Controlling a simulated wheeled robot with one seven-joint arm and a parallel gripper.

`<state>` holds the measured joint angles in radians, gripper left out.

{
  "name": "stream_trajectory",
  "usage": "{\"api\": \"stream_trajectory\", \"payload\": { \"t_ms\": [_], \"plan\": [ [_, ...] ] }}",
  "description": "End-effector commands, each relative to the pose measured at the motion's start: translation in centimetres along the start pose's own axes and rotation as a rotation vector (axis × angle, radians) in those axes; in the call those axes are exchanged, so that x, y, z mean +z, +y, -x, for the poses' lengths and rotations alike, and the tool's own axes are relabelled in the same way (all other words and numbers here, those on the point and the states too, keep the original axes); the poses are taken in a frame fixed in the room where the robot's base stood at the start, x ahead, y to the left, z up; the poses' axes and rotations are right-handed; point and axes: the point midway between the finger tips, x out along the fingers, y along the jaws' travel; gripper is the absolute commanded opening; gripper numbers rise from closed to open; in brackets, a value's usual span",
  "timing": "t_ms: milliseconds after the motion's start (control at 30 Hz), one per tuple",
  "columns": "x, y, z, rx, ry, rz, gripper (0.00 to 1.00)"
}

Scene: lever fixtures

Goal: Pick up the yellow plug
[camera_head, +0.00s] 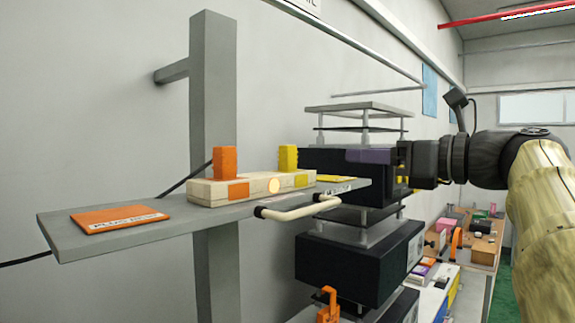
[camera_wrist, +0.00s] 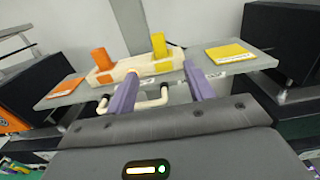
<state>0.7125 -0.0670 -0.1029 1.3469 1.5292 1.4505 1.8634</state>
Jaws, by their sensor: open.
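The yellow plug (camera_head: 288,158) stands upright in the right end of a cream socket block (camera_head: 255,189) on a grey shelf. It also shows in the wrist view (camera_wrist: 159,46), beyond and between my two purple fingers. My gripper (camera_head: 350,156) is to the right of the plug in the head view, apart from it. In the wrist view my gripper (camera_wrist: 158,74) is open with nothing between its fingers. An orange plug (camera_head: 224,162) stands in the left end of the block. The plugs' lower ends are hidden in the block.
The grey shelf (camera_head: 160,232) has a pale handle (camera_head: 300,207) along its front. A labelled orange plate (camera_head: 120,218) lies at its left, and a yellow plate (camera_wrist: 229,54) at its right. A grey post (camera_head: 213,80) stands behind. Black boxes (camera_head: 345,262) are stacked at right.

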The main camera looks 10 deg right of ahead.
Motion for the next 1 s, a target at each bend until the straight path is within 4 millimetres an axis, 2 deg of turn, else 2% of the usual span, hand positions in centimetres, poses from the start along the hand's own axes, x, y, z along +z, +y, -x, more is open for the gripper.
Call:
{"api": "stream_trajectory", "payload": {
  "t_ms": [167, 700, 833, 1000],
  "plan": [
    [0.1, 0.0, -1.8, 0.003, 0.001, -0.001, 0.53],
    [0.2, 0.1, -11.1, 0.003, 0.002, -0.002, 0.53],
    [0.0, 0.0, -12.2, 0.001, 0.002, 0.0, 0.53],
    [-0.2, 0.0, -12.2, -0.001, 0.002, 0.0, 0.53]
  ]
}}
